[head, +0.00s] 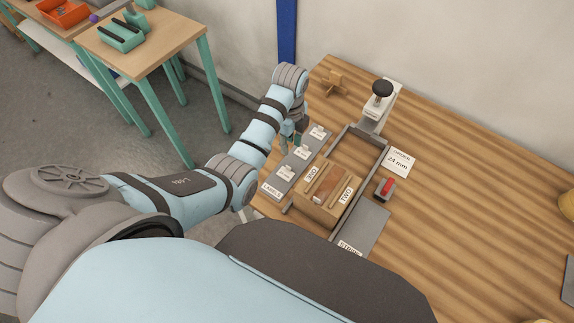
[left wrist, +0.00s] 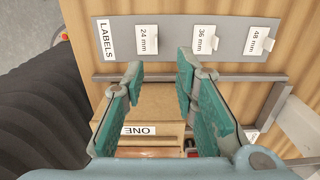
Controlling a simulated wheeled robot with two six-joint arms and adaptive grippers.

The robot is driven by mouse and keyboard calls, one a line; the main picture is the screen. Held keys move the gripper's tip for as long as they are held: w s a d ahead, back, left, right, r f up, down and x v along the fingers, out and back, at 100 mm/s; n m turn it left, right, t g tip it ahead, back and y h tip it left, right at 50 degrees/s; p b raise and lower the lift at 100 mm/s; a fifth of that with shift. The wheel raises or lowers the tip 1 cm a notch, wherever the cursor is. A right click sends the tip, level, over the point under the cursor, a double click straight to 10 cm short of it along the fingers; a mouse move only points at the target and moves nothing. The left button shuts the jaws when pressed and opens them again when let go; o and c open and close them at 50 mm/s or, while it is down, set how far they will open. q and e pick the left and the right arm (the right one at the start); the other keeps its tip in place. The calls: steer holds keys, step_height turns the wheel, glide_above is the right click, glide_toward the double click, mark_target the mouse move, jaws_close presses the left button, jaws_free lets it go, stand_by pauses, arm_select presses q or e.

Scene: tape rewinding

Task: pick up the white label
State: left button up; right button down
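Three white labels lie in a row on a grey strip (head: 293,163) marked LABELS. In the left wrist view they read 24 mm (left wrist: 147,38), 36 mm (left wrist: 205,38) and 48 mm (left wrist: 259,40). In the head view the 24 mm label (head: 285,173) is nearest the LABELS sign, with the 36 mm label (head: 302,152) and 48 mm label (head: 318,132) farther off. My left gripper (left wrist: 160,70) is open and empty, its green fingers apart, the tips showing just below the strip. In the head view it is partly hidden beside the strip. My right gripper is not in view.
A wooden block fixture marked ONE and TWO (head: 328,187) sits within a grey frame beside the strip. A black-knobbed device (head: 382,90), an order card reading 24 mm (head: 397,162) and a red-and-dark item (head: 384,188) are near. The table's right side is mostly clear.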

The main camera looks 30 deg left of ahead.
mark_target(289, 165)
arm_select(q)
steer(key=f, duration=0.3)
steer(key=f+b, duration=0.1)
steer(key=f, duration=0.3)
steer(key=f+b, duration=0.1)
steer(key=f, duration=0.3)
steer(key=shift+s+d+f, duration=0.1)
steer(key=shift+s+f, duration=0.15)
steer(key=shift+s, duration=0.1)
jaws_close()
